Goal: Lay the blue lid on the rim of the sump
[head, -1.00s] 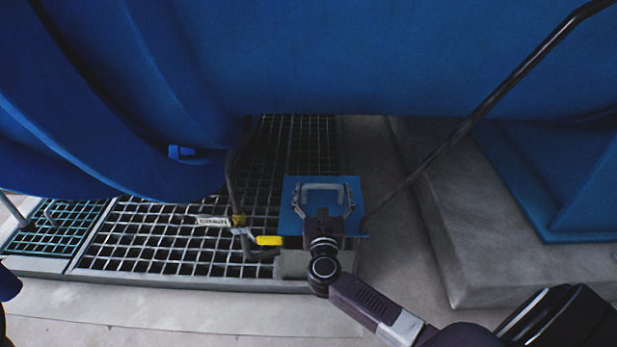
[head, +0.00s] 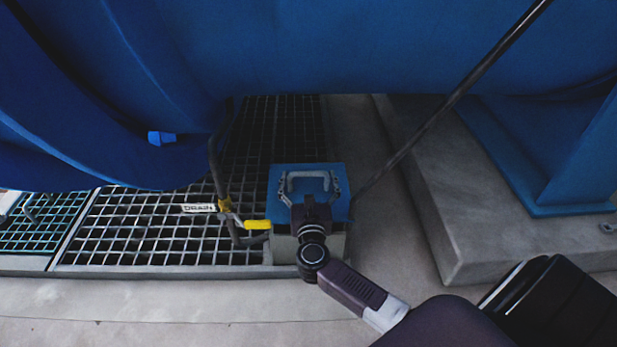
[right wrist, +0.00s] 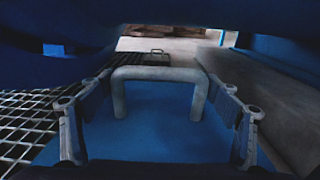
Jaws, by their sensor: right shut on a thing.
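The blue lid (head: 281,210) is a flat square plate with a grey U-shaped handle, lying level in the head view. My right gripper (head: 313,188) is shut on this handle, with one finger at each side of it. The right wrist view shows the lid (right wrist: 150,135) from close up, with the handle standing between the fingers. The pale sump (head: 281,250) is a square box at the edge of the floor grating, directly beneath the lid. The lid hides its opening and most of its rim. I cannot tell whether the lid touches the rim. My left gripper is out of view.
A pipe with a yellow-handled valve (head: 257,225) and a drain tag (head: 198,208) stands close left of the lid. A dark slanting rod (head: 450,100) passes close on the right. The big blue vessel (head: 300,45) overhangs behind. A concrete plinth (head: 440,190) stands to the right.

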